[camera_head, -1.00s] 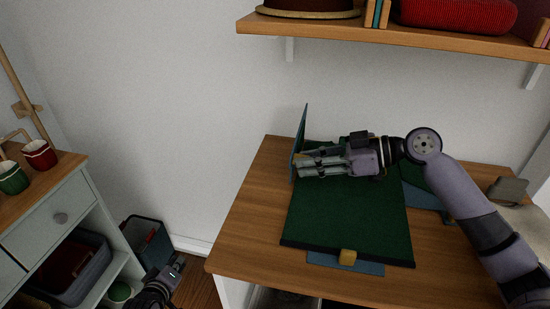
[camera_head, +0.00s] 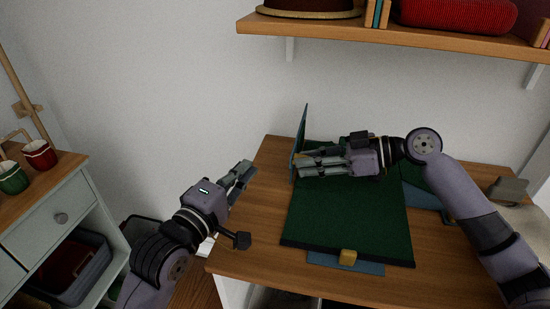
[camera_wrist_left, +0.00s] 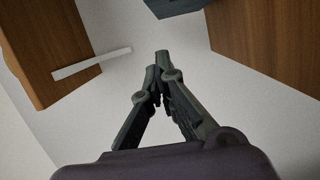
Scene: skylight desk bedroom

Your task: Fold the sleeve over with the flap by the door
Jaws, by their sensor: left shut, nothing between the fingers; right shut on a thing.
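A dark green garment (camera_head: 345,215) lies spread on a blue folding board on the desk; I cannot make out its sleeves separately. The board's left flap (camera_head: 299,140) stands upright at the garment's left edge. My right gripper (camera_head: 299,166) reaches across the garment from the right, shut on this flap, its fingers covering part of it. My left gripper (camera_head: 247,170) is shut and empty, left of the flap and apart from it, over the desk's left edge. It also shows in the left wrist view (camera_wrist_left: 158,62), fingertips together, with a blue panel edge (camera_wrist_left: 175,8) beyond.
The board's right flap (camera_head: 435,203) lies flat, partly under my right arm. A wall shelf (camera_head: 430,38) hangs above the desk (camera_head: 240,240). A cabinet with cups (camera_head: 40,154) stands at the left.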

